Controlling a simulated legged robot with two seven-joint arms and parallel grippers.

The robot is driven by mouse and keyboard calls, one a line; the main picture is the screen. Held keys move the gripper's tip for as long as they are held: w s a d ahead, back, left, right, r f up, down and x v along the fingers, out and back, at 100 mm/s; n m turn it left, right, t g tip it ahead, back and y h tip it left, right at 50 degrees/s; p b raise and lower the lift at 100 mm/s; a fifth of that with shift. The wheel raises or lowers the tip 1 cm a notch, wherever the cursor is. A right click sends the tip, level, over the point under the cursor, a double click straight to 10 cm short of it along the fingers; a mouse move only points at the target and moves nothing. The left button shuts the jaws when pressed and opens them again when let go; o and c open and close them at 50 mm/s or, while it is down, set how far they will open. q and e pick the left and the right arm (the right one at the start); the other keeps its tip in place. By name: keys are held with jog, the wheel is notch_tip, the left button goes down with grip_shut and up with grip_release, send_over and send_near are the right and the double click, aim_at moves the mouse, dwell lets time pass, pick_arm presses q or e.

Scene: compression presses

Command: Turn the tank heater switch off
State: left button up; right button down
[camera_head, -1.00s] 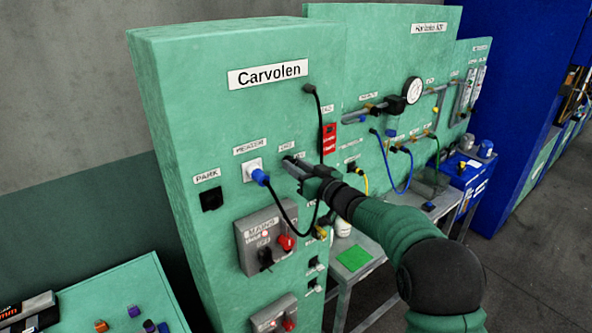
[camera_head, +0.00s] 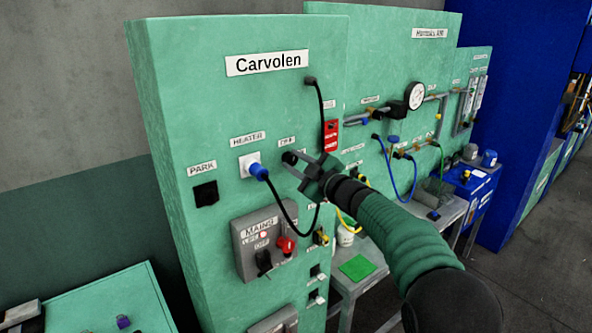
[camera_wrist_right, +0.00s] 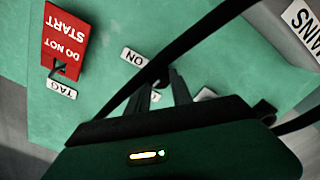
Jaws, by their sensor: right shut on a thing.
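The heater switch (camera_head: 288,158) is a small dark knob on the green Carvolen panel (camera_head: 250,105), below a white label reading OFF (camera_head: 287,142). My right gripper (camera_head: 293,162) reaches it from the lower right and is shut on the knob, its two grey fingers around it. In the right wrist view the fingertips (camera_wrist_right: 166,88) close on the dark knob, beside the ON label (camera_wrist_right: 134,57). The fingers hide most of the knob, so I cannot read its position. My left gripper is not in view.
A blue plug (camera_head: 258,171) sits in the HEATER socket left of the switch; its black cable loops under my gripper. A red DO NOT START tag (camera_head: 331,136) hangs at the right. The grey MAINS box (camera_head: 245,232) with a red knob (camera_head: 286,245) is below.

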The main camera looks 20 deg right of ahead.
jog(key=shift+f+n+b, duration=0.15)
jog(key=shift+n+b, duration=0.4)
jog(key=shift+n, duration=0.45)
jog(key=c, duration=1.3)
grip_release()
jog(key=shift+c, duration=0.2)
jog(key=shift+o, duration=1.1)
jog(key=shift+w, duration=0.2)
jog(key=shift+w+f, duration=0.1)
